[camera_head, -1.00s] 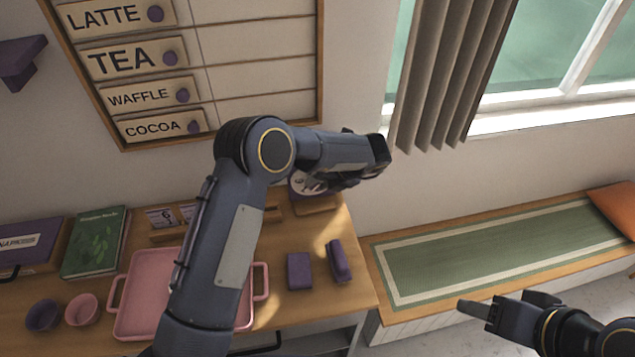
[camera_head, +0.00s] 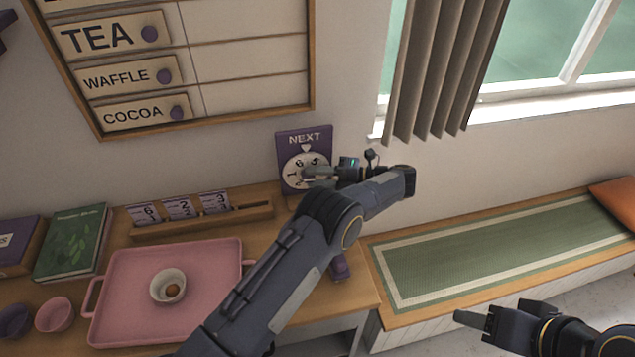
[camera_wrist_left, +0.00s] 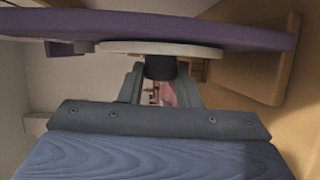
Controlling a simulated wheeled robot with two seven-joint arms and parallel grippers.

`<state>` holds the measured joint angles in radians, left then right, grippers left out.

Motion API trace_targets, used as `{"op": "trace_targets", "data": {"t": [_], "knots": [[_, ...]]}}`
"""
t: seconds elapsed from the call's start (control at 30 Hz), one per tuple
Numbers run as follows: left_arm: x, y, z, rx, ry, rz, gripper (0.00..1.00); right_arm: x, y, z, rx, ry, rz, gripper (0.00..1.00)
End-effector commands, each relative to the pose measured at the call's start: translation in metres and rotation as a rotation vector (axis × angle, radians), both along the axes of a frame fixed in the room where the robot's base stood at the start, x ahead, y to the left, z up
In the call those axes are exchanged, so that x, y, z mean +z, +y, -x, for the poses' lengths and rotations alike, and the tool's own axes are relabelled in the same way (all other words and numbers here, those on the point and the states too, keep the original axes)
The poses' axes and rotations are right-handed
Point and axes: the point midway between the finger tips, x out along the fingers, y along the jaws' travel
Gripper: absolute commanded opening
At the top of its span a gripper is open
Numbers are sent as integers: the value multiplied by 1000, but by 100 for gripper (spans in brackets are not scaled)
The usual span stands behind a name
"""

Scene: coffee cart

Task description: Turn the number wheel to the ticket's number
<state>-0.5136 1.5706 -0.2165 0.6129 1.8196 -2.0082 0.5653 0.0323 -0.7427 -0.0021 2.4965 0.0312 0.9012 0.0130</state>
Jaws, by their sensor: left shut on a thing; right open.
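The number wheel (camera_head: 291,176) is a white disc on a purple board (camera_head: 308,131) marked NEXT, with a small pale pointer above the disc. A 6 and a 5 show near its top and a 1 at its left; my gripper hides its lower right. Three tickets (camera_head: 178,208), reading 6, 2 and 3 from left to right, stand in a wooden rail (camera_head: 155,237). My left gripper (camera_head: 316,173) is shut on the wheel's dark knob (camera_wrist_left: 160,68), seen between the fingers in the left wrist view. My right gripper (camera_head: 474,319) is open and empty over the floor at lower right.
Green and purple books and small bowls (camera_head: 54,315) stand at left. A menu board (camera_head: 215,110) hangs above. A bench with a green mat (camera_head: 490,250) is at right.

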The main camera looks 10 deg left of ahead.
Motion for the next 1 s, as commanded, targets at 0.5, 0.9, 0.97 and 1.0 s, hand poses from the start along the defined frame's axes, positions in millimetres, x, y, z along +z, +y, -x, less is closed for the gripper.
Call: {"op": "trace_targets", "data": {"t": [0.5,0.9,0.97,1.0], "knots": [[-7,0,1,0,80,-172,7,-26,0,0,0,0,0,52],[-7,1,1,0,83,-178,7,-26,0,0,0,0,0,52],[-7,1,1,1,83,-178,34,-26,0,0,0,0,0,52],[-7,1,0,0,83,-178,39,-26,0,0,0,0,0,52]]}}
